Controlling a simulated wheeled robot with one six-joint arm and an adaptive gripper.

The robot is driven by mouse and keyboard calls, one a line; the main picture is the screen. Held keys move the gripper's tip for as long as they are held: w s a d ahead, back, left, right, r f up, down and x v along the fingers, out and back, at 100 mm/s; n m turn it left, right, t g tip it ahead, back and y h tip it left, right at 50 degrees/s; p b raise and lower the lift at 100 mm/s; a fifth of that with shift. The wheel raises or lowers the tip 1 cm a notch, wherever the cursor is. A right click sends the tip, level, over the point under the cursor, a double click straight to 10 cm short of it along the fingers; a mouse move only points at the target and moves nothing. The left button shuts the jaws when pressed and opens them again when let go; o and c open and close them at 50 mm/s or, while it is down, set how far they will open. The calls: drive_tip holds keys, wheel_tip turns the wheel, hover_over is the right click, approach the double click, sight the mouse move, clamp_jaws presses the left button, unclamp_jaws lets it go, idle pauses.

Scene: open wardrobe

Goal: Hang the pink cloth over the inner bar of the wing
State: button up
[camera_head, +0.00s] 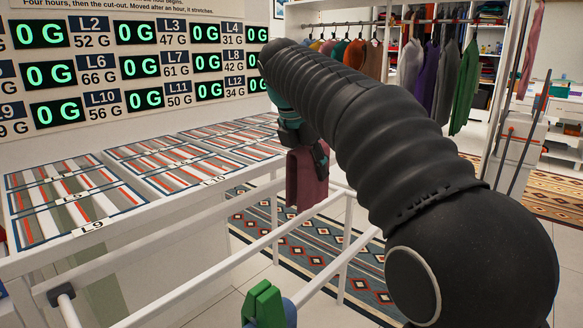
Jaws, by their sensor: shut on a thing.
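The pink cloth (306,183) hangs down from my gripper (318,158), which is shut on it. The gripper is dark with teal parts, and my black arm hides some of it. The cloth hangs in the air near the far end of the wing, a frame of white bars to the right of the slatted top. One long white bar (205,276) runs from the lower left toward the cloth. A second bar (340,263) lies to its right, partly behind my arm. I cannot tell whether the cloth touches a bar.
The slatted top (78,208) with labelled panels fills the left, below a wall of weight displays (140,67). A wardrobe rail (400,20) with hanging clothes stands behind. A patterned rug (300,240) lies below.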

hover_over(308, 212)
drive_tip(key=shift+f+b, duration=0.3)
drive_tip(key=shift+f, duration=2.3)
wheel_tip(308, 212, down, 6)
drive_tip(key=b, duration=0.7)
drive_tip(key=shift+b, duration=0.3)
drive_tip(key=shift+r+p, duration=0.85)
drive_tip(key=shift+p, duration=0.35)
drive_tip(key=o, duration=1.3)
drive_tip(key=shift+c, duration=0.2)
